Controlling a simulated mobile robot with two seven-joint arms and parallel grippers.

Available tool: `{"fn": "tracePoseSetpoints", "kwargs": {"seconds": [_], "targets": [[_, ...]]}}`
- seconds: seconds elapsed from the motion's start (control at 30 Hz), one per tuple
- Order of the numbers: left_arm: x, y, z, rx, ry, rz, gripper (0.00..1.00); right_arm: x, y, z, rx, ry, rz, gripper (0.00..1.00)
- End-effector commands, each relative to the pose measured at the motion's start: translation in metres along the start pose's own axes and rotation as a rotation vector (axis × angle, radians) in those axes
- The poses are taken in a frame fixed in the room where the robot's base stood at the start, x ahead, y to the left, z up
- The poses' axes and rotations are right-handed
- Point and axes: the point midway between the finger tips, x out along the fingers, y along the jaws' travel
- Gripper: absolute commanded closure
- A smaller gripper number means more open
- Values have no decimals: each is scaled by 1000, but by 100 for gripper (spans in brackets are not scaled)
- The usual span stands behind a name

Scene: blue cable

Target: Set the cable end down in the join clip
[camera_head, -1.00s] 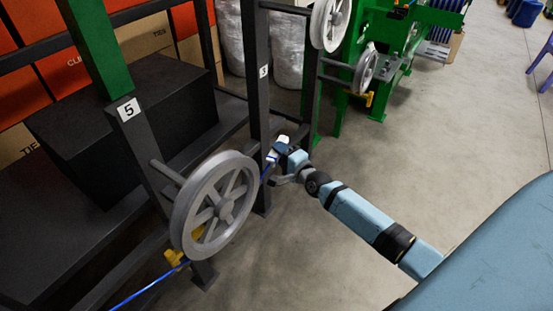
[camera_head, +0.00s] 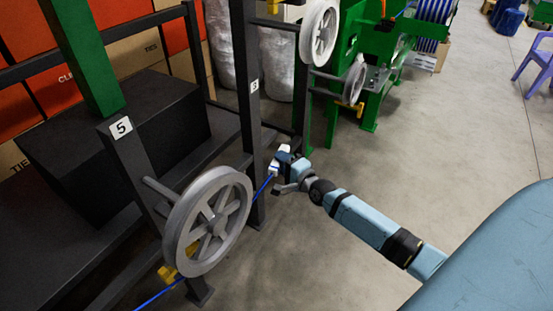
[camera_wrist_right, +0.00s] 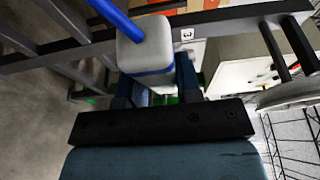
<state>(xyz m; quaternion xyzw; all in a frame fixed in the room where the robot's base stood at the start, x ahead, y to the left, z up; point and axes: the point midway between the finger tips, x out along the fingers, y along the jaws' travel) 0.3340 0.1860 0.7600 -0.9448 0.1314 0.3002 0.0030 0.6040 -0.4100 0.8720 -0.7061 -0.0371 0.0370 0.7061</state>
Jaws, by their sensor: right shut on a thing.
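The cable end is a white block with a blue band (camera_wrist_right: 146,45), and the blue cable (camera_wrist_right: 115,16) runs out of it at the top of the right wrist view. My right gripper (camera_head: 283,172) is shut on this cable end and holds it in the air just right of the dark post marked 3. In the head view the blue cable (camera_head: 263,187) runs from the gripper down behind the near grey wheel (camera_head: 207,221) and on to the lower left. I cannot make out which part is the join clip. My left gripper is out of view.
Dark post 3 (camera_head: 252,125) and post 5 (camera_head: 137,165) stand left of my arm. A yellow piece (camera_head: 167,273) sits under the near wheel. More wheels (camera_head: 319,32) and a green machine (camera_head: 378,95) stand farther back. The floor (camera_head: 430,140) to the right is open.

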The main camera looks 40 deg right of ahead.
Motion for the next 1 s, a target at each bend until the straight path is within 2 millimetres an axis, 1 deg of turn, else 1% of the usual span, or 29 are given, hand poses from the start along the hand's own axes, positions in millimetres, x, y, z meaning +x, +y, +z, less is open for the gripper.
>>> {"fn": "tracePoseSetpoints", "kwargs": {"seconds": [0.1,0.63,1.0], "targets": [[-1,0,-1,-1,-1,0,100,-12,-1,-4,-3,-1,1,89],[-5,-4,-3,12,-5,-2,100,-63,0,-19,-2,-1,2,89],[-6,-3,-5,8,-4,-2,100,-98,0,-29,-2,-1,1,89]]}}
